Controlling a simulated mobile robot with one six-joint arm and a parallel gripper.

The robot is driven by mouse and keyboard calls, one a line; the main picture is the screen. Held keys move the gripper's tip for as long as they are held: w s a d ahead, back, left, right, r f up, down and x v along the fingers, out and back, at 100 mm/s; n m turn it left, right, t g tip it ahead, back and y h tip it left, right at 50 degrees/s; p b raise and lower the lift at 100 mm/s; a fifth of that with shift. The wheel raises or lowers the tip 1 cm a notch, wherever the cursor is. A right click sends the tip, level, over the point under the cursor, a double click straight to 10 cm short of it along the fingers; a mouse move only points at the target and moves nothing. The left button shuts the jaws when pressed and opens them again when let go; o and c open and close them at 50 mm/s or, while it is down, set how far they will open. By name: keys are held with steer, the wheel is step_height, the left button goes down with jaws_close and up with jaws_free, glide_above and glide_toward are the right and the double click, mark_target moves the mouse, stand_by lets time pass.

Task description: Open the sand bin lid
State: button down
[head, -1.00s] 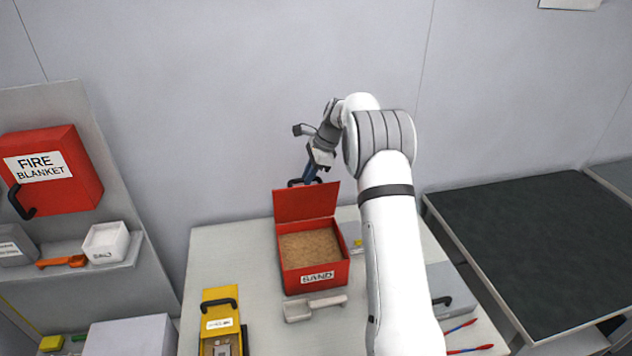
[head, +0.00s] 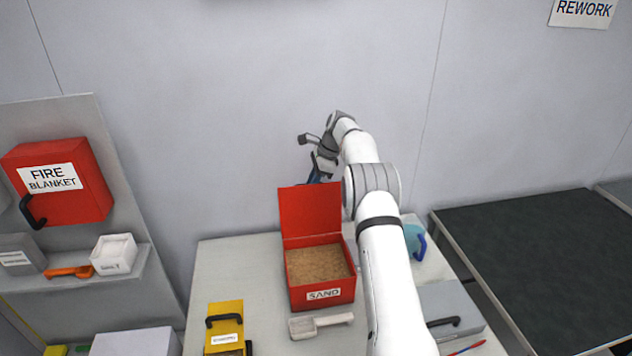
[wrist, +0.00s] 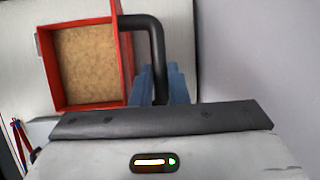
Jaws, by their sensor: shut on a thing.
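The red sand bin (head: 322,295), labelled SAND, stands on the pale table with sand showing inside. Its red lid (head: 309,209) stands upright at the back edge, so the bin is open. My gripper (head: 318,176) is behind the top of the lid, partly hidden by it. In the wrist view the blue fingers (wrist: 172,88) are shut on the black lid handle (wrist: 157,55), on the lid's outer face. The wrist view also shows the sand (wrist: 88,65) inside the bin's red walls.
A pale scoop (head: 320,324) lies in front of the bin. A yellow case (head: 226,312) is at the front left and a grey box (head: 455,302) at the right. A wall is close behind my gripper. A red fire blanket box (head: 75,195) hangs at the left.

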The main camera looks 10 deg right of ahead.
steer(key=shift+s+a+f, duration=0.1)
steer(key=shift+s+f, duration=0.05)
steer(key=shift+f, duration=0.35)
steer(key=c, duration=1.7)
jaws_free()
steer(key=shift+c, duration=0.2)
steer(key=o, duration=0.3)
steer(key=shift+w+r, duration=0.1)
steer(key=shift+w, duration=0.1)
steer(key=shift+o, duration=0.2)
steer(key=shift+r, duration=0.15)
steer(key=v, duration=0.7)
steer(key=shift+r+b, duration=0.35)
steer(key=shift+b, duration=0.05)
steer(key=shift+r, duration=0.1)
